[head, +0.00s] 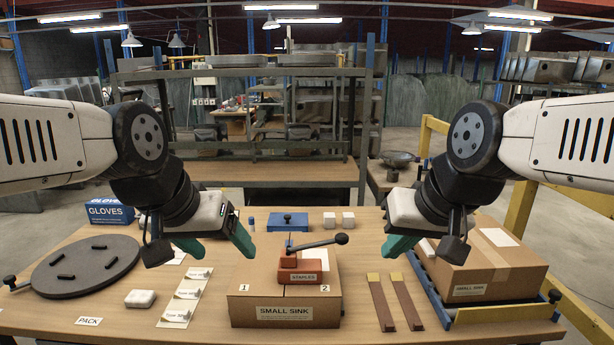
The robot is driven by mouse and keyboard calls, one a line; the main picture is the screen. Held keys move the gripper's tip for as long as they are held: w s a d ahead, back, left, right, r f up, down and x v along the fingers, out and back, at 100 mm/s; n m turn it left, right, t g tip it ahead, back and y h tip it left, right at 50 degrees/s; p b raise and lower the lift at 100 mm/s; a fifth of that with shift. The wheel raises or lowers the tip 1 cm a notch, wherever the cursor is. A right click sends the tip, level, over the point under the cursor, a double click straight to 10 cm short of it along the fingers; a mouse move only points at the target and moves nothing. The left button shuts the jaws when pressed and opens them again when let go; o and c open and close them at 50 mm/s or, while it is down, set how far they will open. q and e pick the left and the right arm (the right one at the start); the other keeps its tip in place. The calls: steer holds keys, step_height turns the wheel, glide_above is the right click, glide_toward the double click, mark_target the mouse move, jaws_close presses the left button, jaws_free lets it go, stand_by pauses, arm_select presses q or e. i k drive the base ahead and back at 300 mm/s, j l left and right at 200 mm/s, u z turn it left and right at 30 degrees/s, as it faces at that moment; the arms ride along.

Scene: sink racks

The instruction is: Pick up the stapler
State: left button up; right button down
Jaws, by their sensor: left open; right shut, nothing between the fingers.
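The stapler (289,262) is an orange-red block with a dark lever ending in a round knob, and its front label reads STAPLES. It sits on top of a closed cardboard box (250,312) labelled SMALL SINK, in the middle of the bench. My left gripper (222,252) is open and empty, with its teal fingers apart, up and to the left of the stapler. My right gripper (398,246) is shut and empty, to the right of the stapler's knob. Neither gripper touches the stapler.
The wooden bench (360,327) also holds a dark round turntable (88,278), a white block (140,298), paper cards (187,292) and two brown strips (393,303). A second SMALL SINK box (500,265) stands on a blue frame at right. A blue item (287,221) lies behind the stapler.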

mark_target(290, 270)
steer(key=i+l+u, duration=0.1)
steer(key=l+u, duration=0.15)
steer(key=u, duration=0.15)
steer(key=l+u, duration=0.2)
steer(key=u, duration=0.15)
steer(key=l+u, duration=0.4)
steer(key=i+j, duration=0.05)
steer(key=j, duration=0.05)
